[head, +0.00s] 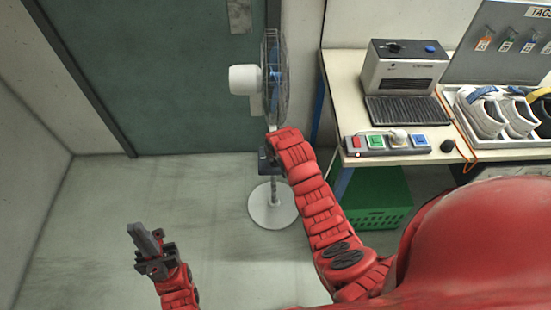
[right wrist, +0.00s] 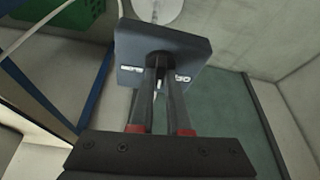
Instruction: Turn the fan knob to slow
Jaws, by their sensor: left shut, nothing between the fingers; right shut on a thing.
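The standing fan (head: 276,80) is upright on a round white base (head: 270,208) in front of the green door. Its dark control box (head: 264,162) sits on the pole, partly hidden by my right arm. In the right wrist view the box face (right wrist: 180,50) has a dark round knob (right wrist: 158,58) with small white labels beside it, too small to read surely. My right gripper (right wrist: 159,76) is shut on the knob, one finger on each side. My left gripper (head: 138,236) is shut and empty, low at the left, away from the fan.
A workbench (head: 345,95) at the right carries a grey machine (head: 402,70), a button panel (head: 385,143) and white shoes (head: 485,112). A green crate (head: 375,195) stands under it. The floor (head: 110,200) left of the fan is clear.

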